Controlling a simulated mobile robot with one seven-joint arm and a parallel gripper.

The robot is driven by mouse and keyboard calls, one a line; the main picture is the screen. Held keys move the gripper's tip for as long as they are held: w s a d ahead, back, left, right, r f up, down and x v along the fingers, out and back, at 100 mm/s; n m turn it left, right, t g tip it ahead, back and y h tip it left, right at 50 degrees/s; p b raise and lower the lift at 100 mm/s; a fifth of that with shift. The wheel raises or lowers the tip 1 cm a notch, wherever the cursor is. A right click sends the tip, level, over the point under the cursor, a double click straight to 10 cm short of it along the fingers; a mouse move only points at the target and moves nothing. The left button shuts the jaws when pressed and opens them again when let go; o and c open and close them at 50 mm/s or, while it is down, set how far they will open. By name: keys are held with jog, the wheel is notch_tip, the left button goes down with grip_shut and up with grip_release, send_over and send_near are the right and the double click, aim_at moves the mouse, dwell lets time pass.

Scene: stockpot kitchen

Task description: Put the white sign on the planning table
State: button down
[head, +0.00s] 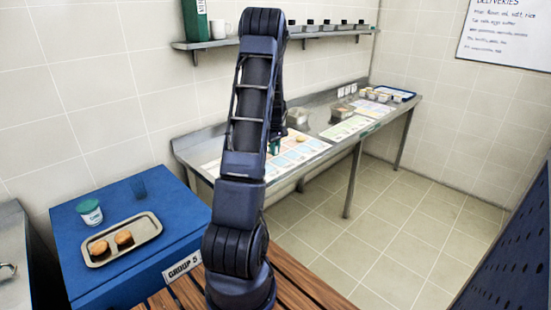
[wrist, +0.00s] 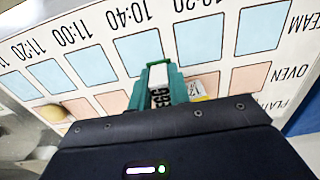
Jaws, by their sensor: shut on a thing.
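My gripper (wrist: 165,85) has green fingers and is shut on a small white sign (wrist: 160,92) with black characters, partly hidden by the fingers and wrist. It is over the planning table (head: 185,150), a steel table against the back wall. A white planning sheet (wrist: 100,60) with blue and peach squares, clock times and row names such as OVEN lies below the gripper. In the head view my arm hides most of the gripper, with only a bit of green (head: 275,146) showing. I cannot tell whether the sign touches the sheet.
A white and yellow card (wrist: 197,90) shows beside the fingers. A round brown-topped item (head: 301,139) sits on the sheet. Further right are metal containers (head: 298,117) and green sheets (head: 347,127). A blue cabinet (head: 90,275) at left bears a tray (head: 150,226) and a tub (head: 89,212).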

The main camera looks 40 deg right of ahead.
aim_at(275, 163)
jog(key=shift+f, duration=2.4)
jog(key=shift+f, duration=0.1)
jog(key=c, duration=1.3)
grip_release()
